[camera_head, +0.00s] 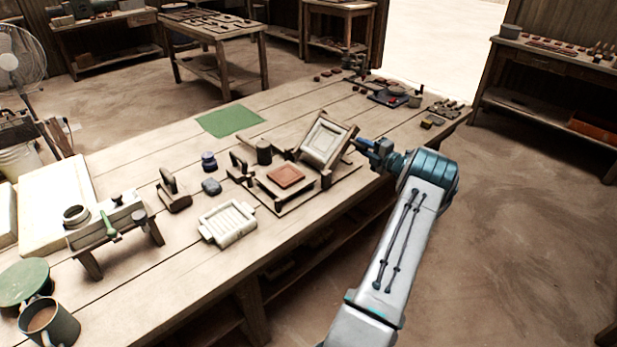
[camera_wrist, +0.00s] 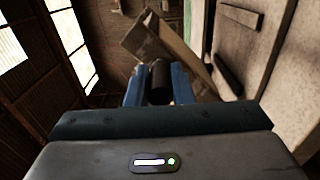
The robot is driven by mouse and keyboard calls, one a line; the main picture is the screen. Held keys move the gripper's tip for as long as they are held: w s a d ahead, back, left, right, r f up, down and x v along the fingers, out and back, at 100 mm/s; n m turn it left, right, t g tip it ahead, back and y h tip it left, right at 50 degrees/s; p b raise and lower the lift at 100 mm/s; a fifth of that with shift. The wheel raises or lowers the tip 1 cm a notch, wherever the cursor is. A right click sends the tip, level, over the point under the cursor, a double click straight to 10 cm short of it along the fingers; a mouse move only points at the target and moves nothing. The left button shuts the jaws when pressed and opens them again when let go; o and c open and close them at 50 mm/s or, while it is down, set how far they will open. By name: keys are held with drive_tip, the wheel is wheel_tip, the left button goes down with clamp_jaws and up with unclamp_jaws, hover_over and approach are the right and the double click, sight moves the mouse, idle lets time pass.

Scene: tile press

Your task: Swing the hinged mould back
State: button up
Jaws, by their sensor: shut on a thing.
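The hinged mould (camera_head: 325,141) is a square wooden frame with a pale inner panel. It stands raised and tilted at the right side of the press base (camera_head: 267,205), clear of the base. A red clay tile (camera_head: 286,175) lies on the base, uncovered. My gripper (camera_head: 365,147) is at the right edge of the mould. In the wrist view my gripper (camera_wrist: 158,88) has its blue fingers shut on a dark round handle (camera_wrist: 159,76), with the tilted wooden mould (camera_wrist: 170,45) just beyond. The handle is mostly hidden in the head view.
A green mat (camera_head: 230,121) lies behind. Small tools and a blue tray (camera_head: 388,97) are at the far right end. The bench between press and tools is fairly clear.

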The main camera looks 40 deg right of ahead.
drive_tip(key=f+b, duration=0.1)
drive_tip(key=d+f+b, duration=0.1)
drive_tip(key=f, duration=0.1)
drive_tip(key=d+f+b, duration=0.1)
drive_tip(key=f, duration=0.1)
drive_tip(key=shift+d+f+b, duration=0.1)
drive_tip(key=shift+d+b, duration=0.05)
drive_tip(key=shift+b, duration=0.2)
drive_tip(key=f+b, duration=0.3)
drive_tip(key=f, duration=0.2)
drive_tip(key=shift+a, duration=0.2)
drive_tip(key=o, duration=0.6)
drive_tip(key=shift+w+a, duration=0.1)
drive_tip(key=shift+o, duration=0.2)
drive_tip(key=s+p, duration=0.2)
drive_tip(key=s, duration=0.6)
drive_tip(key=shift+d, duration=0.35)
